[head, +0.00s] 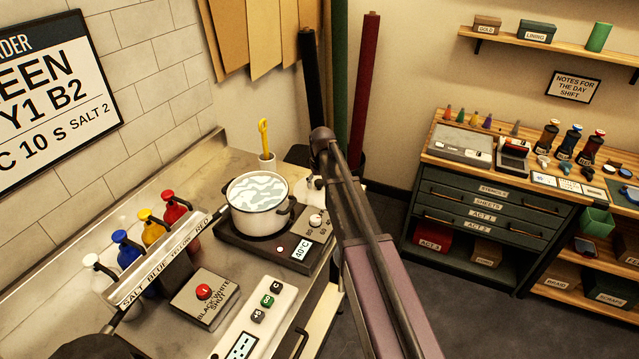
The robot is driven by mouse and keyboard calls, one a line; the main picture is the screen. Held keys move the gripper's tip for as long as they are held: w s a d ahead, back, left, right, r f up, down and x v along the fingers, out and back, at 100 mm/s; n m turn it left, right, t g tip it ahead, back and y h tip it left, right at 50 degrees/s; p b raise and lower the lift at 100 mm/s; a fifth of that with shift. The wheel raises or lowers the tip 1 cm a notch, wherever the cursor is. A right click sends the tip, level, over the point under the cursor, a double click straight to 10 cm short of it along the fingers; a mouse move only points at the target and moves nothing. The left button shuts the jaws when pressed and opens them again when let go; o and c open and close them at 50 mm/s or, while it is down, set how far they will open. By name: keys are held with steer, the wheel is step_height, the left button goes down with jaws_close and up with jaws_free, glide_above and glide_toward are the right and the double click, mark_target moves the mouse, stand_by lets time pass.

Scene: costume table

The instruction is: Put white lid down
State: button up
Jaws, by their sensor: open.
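A white pot (250,222) with a dark rim and dark handles stands uncovered on the hotplate (262,250), full of pale, rippled liquid. A small pale shape (313,190) shows just right of the pot, partly behind my arm; I cannot tell whether it is the white lid. No lid shows clearly anywhere else. My arm rises from the bottom to a joint above and right of the pot. My gripper is not visible; the arm hides what lies behind it.
Left of the pot, several coloured pump bottles (154,231) stand behind a labelled rail (165,262). A red-button box (204,297) and a keypad panel (250,322) are in front. A cup with a yellow tool (264,140) stands behind. Drawers (490,205) stand at right across open floor.

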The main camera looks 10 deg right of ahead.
mark_target(321, 193)
step_height(321, 193, up, 12)
steer(key=s+p, duration=0.1)
steer(key=p, duration=1.1)
steer(key=shift+s+d, duration=0.15)
steer(key=shift+s, duration=0.25)
steer(key=s+m+g, duration=0.1)
steer(key=s, duration=2.6)
steer(key=shift+s+m+g, duration=0.15)
steer(key=shift+m+g, duration=0.25)
steer(key=shift+f, duration=0.15)
step_height(321, 193, down, 4)
steer(key=b, duration=0.3)
steer(key=shift+r+b, duration=0.2)
steer(key=shift+b, duration=0.2)
